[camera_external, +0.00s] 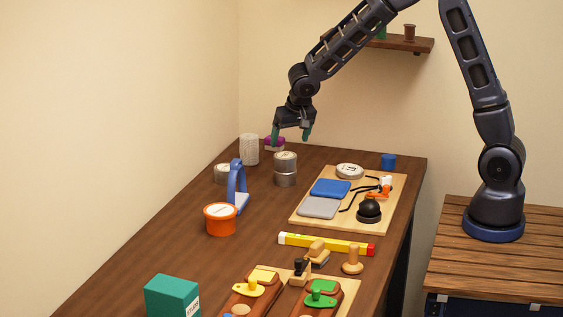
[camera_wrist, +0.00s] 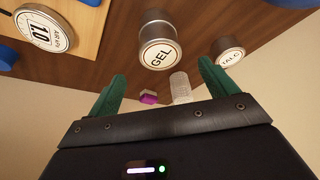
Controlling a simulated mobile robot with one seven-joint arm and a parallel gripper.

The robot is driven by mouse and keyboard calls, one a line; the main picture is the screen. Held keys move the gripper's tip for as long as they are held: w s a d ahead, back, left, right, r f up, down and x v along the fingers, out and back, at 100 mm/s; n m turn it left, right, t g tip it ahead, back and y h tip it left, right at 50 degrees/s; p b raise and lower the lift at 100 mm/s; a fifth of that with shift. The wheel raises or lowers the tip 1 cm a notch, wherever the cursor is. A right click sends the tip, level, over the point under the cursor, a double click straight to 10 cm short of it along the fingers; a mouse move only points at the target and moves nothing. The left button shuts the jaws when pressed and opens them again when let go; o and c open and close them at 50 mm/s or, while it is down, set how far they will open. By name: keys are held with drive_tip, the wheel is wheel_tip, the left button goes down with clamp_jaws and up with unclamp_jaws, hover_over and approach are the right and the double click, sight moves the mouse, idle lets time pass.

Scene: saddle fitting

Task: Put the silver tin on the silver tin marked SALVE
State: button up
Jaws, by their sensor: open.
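My gripper (camera_external: 291,136) is open and empty, above the far part of the table. Its green fingertips also show in the wrist view (camera_wrist: 162,75), set apart. A silver tin marked GEL (camera_wrist: 160,53) has its lid facing the wrist camera. In the external view this tin (camera_external: 285,159) sits on top of another silver tin (camera_external: 285,179), below my gripper and apart from it. Any mark on the lower tin is hidden. A third silver tin (camera_external: 223,173) stands to the left; its lid reads TALC in the wrist view (camera_wrist: 230,57). No SALVE mark is readable.
A white textured cylinder (camera_external: 249,149) and a purple item (camera_external: 275,143) stand behind the stack. A blue upright (camera_external: 237,180) and an orange tub (camera_external: 221,219) stand to the left front. A wooden board (camera_external: 300,221) with several items lies to the right.

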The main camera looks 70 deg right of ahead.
drive_tip(key=s+a+r+n, duration=0.3)
drive_tip(key=s+r+n, duration=0.1)
drive_tip(key=s+r, duration=1.4)
drive_tip(key=s+a+r+n+y, duration=0.1)
drive_tip(key=s+a+n, duration=0.1)
drive_tip(key=s, duration=0.9)
drive_tip(key=s+a+r+n+t+y, duration=0.1)
drive_tip(key=s+n+y, duration=0.1)
drive_tip(key=s, duration=0.9)
drive_tip(key=shift+a+n, duration=0.4)
drive_tip(key=shift+n, duration=0.1)
